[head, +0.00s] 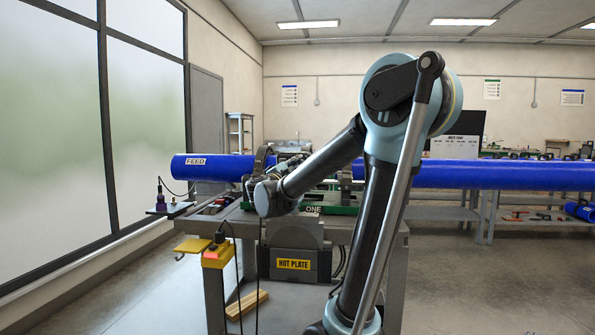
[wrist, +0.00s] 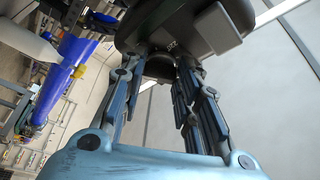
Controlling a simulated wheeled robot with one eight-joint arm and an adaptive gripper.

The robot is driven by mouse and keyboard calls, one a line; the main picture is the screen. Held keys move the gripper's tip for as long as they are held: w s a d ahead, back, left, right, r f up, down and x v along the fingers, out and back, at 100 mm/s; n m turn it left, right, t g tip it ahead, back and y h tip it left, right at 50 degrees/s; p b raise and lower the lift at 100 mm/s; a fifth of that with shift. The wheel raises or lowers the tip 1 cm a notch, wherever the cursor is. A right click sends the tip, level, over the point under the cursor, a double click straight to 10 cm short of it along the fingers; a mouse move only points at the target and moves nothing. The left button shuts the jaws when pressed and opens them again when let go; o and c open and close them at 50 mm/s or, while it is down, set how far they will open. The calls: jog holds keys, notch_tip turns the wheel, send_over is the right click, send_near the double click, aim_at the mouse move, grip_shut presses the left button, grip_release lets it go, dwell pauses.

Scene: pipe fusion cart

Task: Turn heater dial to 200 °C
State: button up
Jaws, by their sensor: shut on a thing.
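In the wrist view, my gripper (wrist: 162,66) has its two fingers reaching up to the underside of a dark housing (wrist: 140,28). The fingers are closed on a dark round part, which I take to be the heater dial (wrist: 160,70). The dial's scale and setting cannot be read. In the head view, the grey heater stand (head: 292,234) with a yellow HOT PLATE label stands at the front of the cart. My arm's wrist is just above and left of it. My gripper and the dial cannot be made out there.
A long blue pipe (head: 480,174) runs across the cart, with another blue pipe end (head: 215,167) marked FEED at left. An orange and yellow box (head: 215,257) with cables hangs at the cart's left front.

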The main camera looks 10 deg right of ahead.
jog(key=shift+m+g, duration=0.9)
jog(key=shift+m, duration=1.4)
jog(key=shift+s, duration=0.1)
jog(key=o, duration=1.1)
jog(key=shift+c, duration=0.2)
jog(key=shift+r, duration=0.1)
jog(key=v, duration=1.1)
jog(key=shift+s+a, duration=0.2)
jog(key=shift+a, duration=0.05)
